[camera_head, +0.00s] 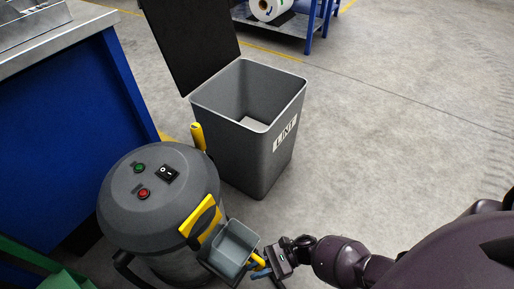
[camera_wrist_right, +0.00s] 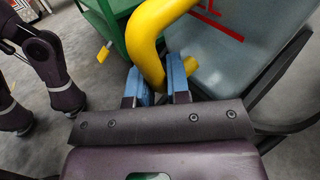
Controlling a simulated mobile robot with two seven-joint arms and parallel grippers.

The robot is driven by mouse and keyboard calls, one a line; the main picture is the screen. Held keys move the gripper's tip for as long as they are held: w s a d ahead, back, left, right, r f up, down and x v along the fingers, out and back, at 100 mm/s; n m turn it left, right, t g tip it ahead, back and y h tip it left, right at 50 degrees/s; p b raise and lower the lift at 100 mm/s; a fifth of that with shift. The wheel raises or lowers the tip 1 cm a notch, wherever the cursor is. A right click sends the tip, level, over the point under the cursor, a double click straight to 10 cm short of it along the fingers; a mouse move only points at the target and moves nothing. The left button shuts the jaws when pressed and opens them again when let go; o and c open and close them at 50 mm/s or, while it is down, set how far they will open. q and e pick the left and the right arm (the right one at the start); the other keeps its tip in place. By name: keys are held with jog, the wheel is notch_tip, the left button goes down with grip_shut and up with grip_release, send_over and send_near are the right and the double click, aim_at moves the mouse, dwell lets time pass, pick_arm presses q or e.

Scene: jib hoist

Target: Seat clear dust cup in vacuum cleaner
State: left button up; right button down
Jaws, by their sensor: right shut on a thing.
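The vacuum cleaner (camera_head: 160,200) is a dark grey drum with a switch and green and red buttons on its top. The clear dust cup (camera_head: 233,243) is a grey see-through open box at its front right, below the yellow latch (camera_head: 198,216). In the right wrist view the cup (camera_wrist_right: 232,45) has a red line and a yellow handle (camera_wrist_right: 150,35). My right gripper (camera_head: 261,268) is shut on that handle, its blue fingertips (camera_wrist_right: 164,78) on either side. Black bracket parts (camera_wrist_right: 290,95) show beside the cup. I cannot tell whether the cup touches its seat. My left gripper is out of view.
An open grey LINT bin (camera_head: 270,155) with its black lid raised stands behind the vacuum. A blue bench (camera_head: 60,130) is at the left. A green frame (camera_head: 40,265) is at the lower left. The floor on the right is clear.

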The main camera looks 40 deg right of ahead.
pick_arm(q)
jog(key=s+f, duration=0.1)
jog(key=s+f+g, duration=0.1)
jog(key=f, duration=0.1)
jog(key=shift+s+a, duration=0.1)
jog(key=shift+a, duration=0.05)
pick_arm(e)
jog(key=shift+w+a+f, duration=0.15)
jog(key=shift+w, duration=0.15)
jog(key=c, duration=1)
grip_release()
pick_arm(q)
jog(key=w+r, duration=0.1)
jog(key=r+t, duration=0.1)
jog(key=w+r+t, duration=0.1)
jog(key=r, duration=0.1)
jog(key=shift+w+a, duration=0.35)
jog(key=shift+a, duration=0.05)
pick_arm(e)
jog(key=v, duration=1.1)
jog(key=shift+s+a, duration=0.1)
jog(key=shift+s, duration=0.05)
